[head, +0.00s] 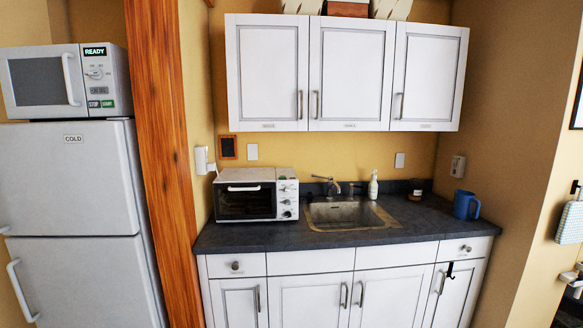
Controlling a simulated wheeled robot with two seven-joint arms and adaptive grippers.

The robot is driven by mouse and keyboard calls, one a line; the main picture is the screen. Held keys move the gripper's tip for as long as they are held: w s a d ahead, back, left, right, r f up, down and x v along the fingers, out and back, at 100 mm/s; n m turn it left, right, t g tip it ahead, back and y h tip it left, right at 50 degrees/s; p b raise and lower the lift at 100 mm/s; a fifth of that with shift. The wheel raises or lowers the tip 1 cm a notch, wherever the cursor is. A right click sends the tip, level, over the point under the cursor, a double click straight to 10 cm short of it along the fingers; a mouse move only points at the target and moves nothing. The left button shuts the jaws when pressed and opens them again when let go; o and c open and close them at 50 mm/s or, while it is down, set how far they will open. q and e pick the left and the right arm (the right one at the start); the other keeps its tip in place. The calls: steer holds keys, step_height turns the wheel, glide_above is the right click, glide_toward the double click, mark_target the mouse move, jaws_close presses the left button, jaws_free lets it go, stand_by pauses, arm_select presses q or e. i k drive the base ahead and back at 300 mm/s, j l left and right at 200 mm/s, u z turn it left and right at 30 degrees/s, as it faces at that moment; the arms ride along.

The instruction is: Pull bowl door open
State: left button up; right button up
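A white wall cabinet with three shut doors hangs above the counter: a left door (266,70), a middle door (350,68) and a right door (428,68). Each has a small label at its bottom edge, too small for me to read, so I cannot tell which is the bowl door. The left door's upright handle (300,104) is near its right edge. The middle door's handle (316,104) and the right door's handle (401,105) are near their left edges. Neither of my grippers is in view.
Below is a dark counter (270,237) with a toaster oven (246,194), a sink (345,215), a soap bottle (373,186) and a blue mug (465,205). A wooden post (163,130) and a fridge (70,180) with a microwave (64,81) on top stand left.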

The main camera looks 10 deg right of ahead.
mark_target(351, 62)
steer(key=i+l, duration=0.2)
steer(key=l, duration=0.25)
steer(key=i+l, duration=0.2)
steer(key=l, duration=0.25)
steer(key=i+l, duration=0.25)
steer(key=l, duration=0.2)
steer(key=i+l, duration=0.2)
steer(key=l, duration=0.2)
steer(key=i+l, duration=0.2)
steer(key=l, duration=0.25)
steer(key=i+l, duration=0.2)
steer(key=l, duration=0.25)
steer(key=i+l, duration=0.2)
steer(key=l, duration=0.25)
steer(key=i+l, duration=0.2)
steer(key=l, duration=0.25)
